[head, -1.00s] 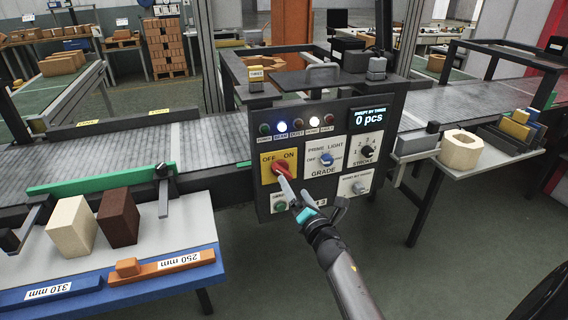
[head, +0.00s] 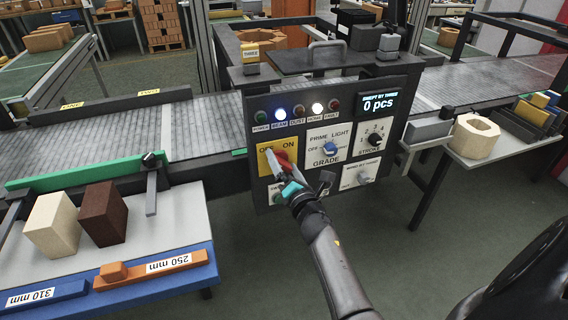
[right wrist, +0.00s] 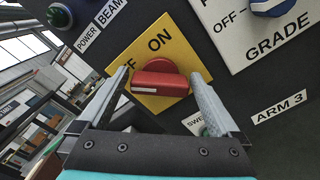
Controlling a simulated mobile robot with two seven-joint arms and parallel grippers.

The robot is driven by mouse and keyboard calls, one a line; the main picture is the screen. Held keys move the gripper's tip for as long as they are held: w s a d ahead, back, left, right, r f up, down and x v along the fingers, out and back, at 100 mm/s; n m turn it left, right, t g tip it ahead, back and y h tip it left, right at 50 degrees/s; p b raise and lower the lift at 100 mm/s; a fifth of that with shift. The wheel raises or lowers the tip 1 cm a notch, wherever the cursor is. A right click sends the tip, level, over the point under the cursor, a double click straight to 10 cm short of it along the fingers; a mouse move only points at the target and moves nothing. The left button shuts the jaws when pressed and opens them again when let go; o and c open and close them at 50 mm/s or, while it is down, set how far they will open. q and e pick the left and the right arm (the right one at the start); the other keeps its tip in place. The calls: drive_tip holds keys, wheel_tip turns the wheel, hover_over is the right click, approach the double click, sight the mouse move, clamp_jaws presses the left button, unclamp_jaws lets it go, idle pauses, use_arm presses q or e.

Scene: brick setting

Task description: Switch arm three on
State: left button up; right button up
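The switch panel (head: 340,130) labelled ARM 3 in the right wrist view (right wrist: 279,106) stands in the middle of the head view. Its red rotary knob (right wrist: 160,86) sits on a yellow OFF/ON plate (right wrist: 172,42). A white mark shows at the knob's left end, on the OFF side. My right gripper (head: 276,165) is at this knob. In the right wrist view its two fingers stand apart, one on each side of the knob, with visible gaps; I cannot tell whether they touch it. My left gripper is not in view.
The GRADE knob (head: 330,149) and STROKE knob (head: 375,139) are close to the right. Indicator lamps (head: 297,113) line the top; the display (head: 377,104) reads 0 pcs. A table (head: 182,220) with two blocks stands left, a conveyor (head: 480,90) behind.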

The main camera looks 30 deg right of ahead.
drive_tip(key=c, duration=1.1)
drive_tip(key=shift+o, duration=0.2)
drive_tip(key=m, duration=0.8)
drive_tip(key=shift+d+f+m+p, duration=0.1)
drive_tip(key=shift+f+m+p, duration=0.05)
drive_tip(key=shift+m+p, duration=0.2)
drive_tip(key=m+p, duration=0.1)
drive_tip(key=m, duration=0.3)
drive_tip(key=shift+f+m+p, duration=0.2)
drive_tip(key=shift+m+p, duration=0.35)
drive_tip(key=shift+m, duration=2.1)
